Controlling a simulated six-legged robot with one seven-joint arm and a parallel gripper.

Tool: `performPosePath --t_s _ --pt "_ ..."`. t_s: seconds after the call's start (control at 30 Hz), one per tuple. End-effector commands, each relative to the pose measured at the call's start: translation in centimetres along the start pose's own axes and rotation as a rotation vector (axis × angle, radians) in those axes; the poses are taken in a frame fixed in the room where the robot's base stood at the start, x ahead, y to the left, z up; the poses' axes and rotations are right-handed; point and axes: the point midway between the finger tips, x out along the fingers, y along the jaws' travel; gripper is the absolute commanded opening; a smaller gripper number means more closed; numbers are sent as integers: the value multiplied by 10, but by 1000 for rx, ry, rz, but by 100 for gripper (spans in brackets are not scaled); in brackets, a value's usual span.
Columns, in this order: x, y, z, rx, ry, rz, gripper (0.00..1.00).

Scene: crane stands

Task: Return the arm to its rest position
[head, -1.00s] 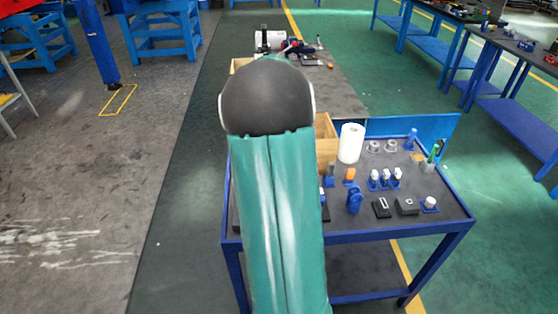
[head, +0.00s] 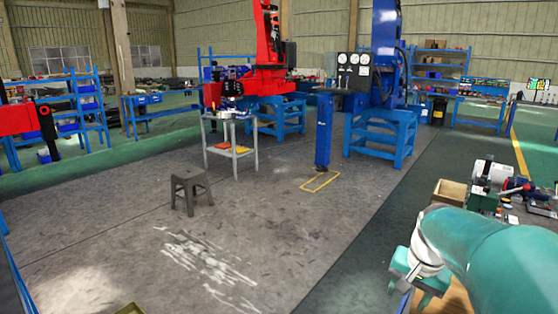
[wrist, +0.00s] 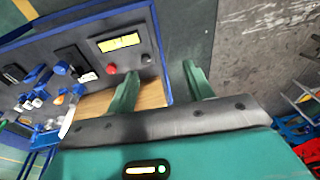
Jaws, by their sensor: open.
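My gripper (wrist: 160,85) shows in the wrist view with its two green fingers apart and nothing between them. It is over the edge of a blue-rimmed work table (wrist: 158,30), partly above the table and partly above the dark floor. My arm (head: 490,255) shows in the head view as a teal link at the lower right, bent over a work area there. The fingers cannot be made out in the head view.
A box with a yellow display (wrist: 119,42) and a wooden surface (wrist: 152,94) lie close to my fingers. In the head view, a grey stool (head: 190,188), a small cart (head: 230,150) and a blue post (head: 324,130) stand on mostly open floor.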

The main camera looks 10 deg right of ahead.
Motion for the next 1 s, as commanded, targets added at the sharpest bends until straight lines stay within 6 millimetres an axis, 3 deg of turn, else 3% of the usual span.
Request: performPosePath --t_s 0.1,0.23,0.53,0.7,1.0 --pt "-23 -31 43 -157 42 -39 52" --pt "-41 -54 91 -325 89 -75 52" --pt "-64 -75 193 -686 211 -136 52" --pt "-65 -74 221 -793 253 -148 52" --pt "-64 -73 225 -809 258 -149 52"
